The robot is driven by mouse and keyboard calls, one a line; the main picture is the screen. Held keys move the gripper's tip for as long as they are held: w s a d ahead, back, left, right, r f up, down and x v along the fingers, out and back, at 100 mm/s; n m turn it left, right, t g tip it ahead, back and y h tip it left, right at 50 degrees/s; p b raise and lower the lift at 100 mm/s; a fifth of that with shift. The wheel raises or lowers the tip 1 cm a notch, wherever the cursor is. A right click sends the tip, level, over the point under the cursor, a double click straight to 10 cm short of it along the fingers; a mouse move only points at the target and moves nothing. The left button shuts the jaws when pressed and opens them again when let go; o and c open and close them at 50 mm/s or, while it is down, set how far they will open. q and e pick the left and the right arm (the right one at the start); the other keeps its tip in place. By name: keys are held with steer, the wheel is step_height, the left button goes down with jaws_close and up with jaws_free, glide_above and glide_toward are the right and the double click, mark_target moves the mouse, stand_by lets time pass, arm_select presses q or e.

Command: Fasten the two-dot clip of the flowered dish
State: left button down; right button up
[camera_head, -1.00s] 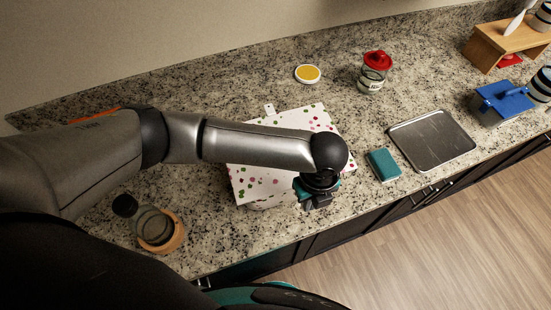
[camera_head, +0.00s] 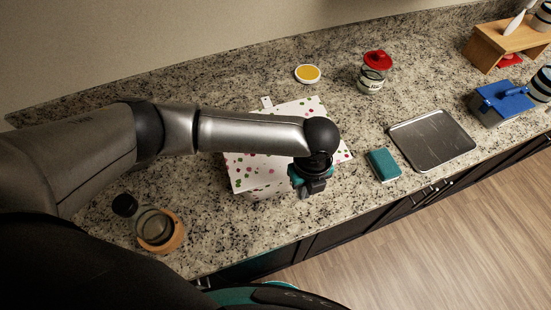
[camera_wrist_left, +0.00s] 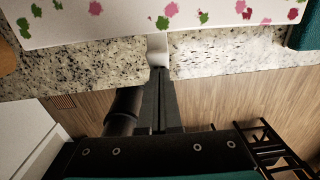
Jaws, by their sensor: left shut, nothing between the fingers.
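The flowered dish (camera_head: 243,174) is white with pink and green blossoms on its lid and stands on the counter, partly hidden under my left arm. A white tab, one clip (camera_head: 267,102), sticks out at its far edge. In the left wrist view the dish's lid (camera_wrist_left: 120,18) fills the top, and another white clip (camera_wrist_left: 157,48) juts from its near edge. I cannot make out dots on either clip. My left gripper (camera_head: 304,194) is at the dish's near side, shut and empty. Its fingertips (camera_wrist_left: 160,72) are at the near clip's end, apparently touching it. My right gripper is out of view.
A teal block (camera_head: 383,164) and a metal tray (camera_head: 432,139) lie to the right of the dish. A glass bottle on a wooden ring (camera_head: 172,236) is at the left. A red-lidded jar (camera_head: 373,73) and a yellow-topped round dish (camera_head: 308,74) stand behind. The counter's front edge is close.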

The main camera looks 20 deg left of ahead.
arm_select(q)
steer(key=shift+w+a, duration=0.15)
steer(key=shift+w, duration=0.05)
step_height(320, 180, up, 8)
steer(key=s+d+p, duration=0.2)
steer(key=shift+s, duration=0.35)
stand_by(0.4)
stand_by(0.5)
